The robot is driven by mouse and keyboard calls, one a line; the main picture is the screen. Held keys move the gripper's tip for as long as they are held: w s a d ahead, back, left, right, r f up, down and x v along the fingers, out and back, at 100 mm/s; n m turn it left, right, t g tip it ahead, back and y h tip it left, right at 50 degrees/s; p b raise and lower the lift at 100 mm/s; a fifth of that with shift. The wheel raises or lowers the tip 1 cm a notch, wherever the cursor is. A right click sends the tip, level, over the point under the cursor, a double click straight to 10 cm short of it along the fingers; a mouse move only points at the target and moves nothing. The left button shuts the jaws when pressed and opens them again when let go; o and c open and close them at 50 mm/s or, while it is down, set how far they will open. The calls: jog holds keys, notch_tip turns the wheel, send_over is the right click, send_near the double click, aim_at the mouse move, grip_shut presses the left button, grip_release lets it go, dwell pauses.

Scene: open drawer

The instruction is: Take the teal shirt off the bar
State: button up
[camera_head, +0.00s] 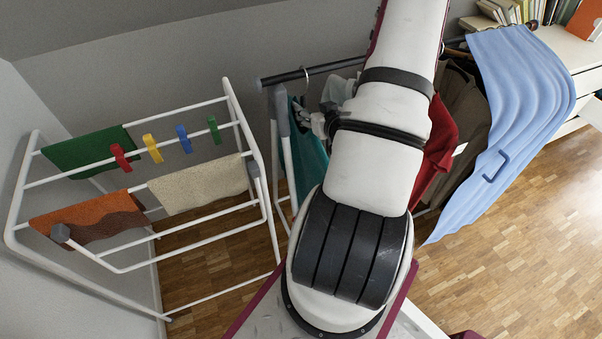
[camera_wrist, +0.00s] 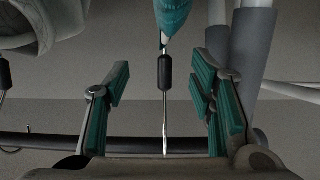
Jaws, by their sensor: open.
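The teal shirt (camera_head: 309,158) hangs at the left end of the dark bar (camera_head: 290,76), partly hidden behind my arm in the head view. In the wrist view the teal shirt (camera_wrist: 173,17) shows at the top, with its hanger's black neck (camera_wrist: 165,72) and thin metal hook below it. The hook runs down toward the dark bar (camera_wrist: 60,145). My gripper (camera_wrist: 160,72) is open, its teal-padded fingers on either side of the hanger neck, with a gap on both sides. In the head view my gripper (camera_head: 322,122) is partly hidden beside the shirt.
A grey garment (camera_wrist: 45,22) hangs close by on the left in the wrist view; a grey rack post (camera_wrist: 250,55) stands close on the right. A red garment (camera_head: 438,140) and a blue cloth (camera_head: 520,100) hang farther right. A white drying rack (camera_head: 262,165) stands left.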

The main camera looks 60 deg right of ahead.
aim_at(305, 106)
jog(key=x, duration=0.5)
jog(key=shift+w+a+r, duration=0.2)
jog(key=shift+r, duration=0.05)
jog(key=shift+c, duration=0.2)
grip_shut()
